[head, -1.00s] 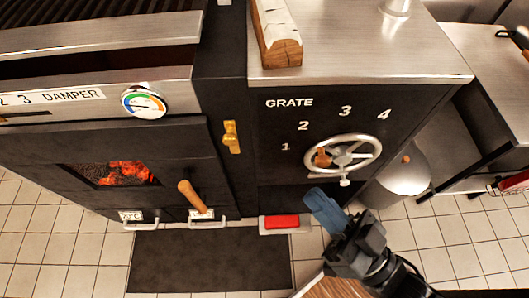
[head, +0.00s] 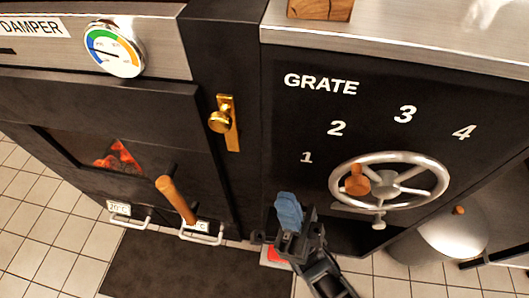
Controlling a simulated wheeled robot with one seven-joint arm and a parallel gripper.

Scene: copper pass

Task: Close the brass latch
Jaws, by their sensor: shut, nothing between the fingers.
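The brass latch (head: 228,122) is a small gold plate with a round knob, mounted on the dark post between the oven door and the grate panel. Its knob sits toward the left side of the plate. The oven door (head: 110,150) is dark, with a window showing glowing coals and a wooden handle (head: 176,199). My gripper (head: 288,206), with blue fingers, is shut and empty. In the picture it is below and to the right of the latch, apart from it, in front of the lower left of the grate panel.
A spoked metal handwheel (head: 390,182) with a wooden knob projects from the grate panel to the right of my gripper. A red pedal (head: 275,256) is low behind my gripper. A dark mat (head: 180,268) lies on the tiled floor before the oven. A steel bin (head: 450,238) stands at right.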

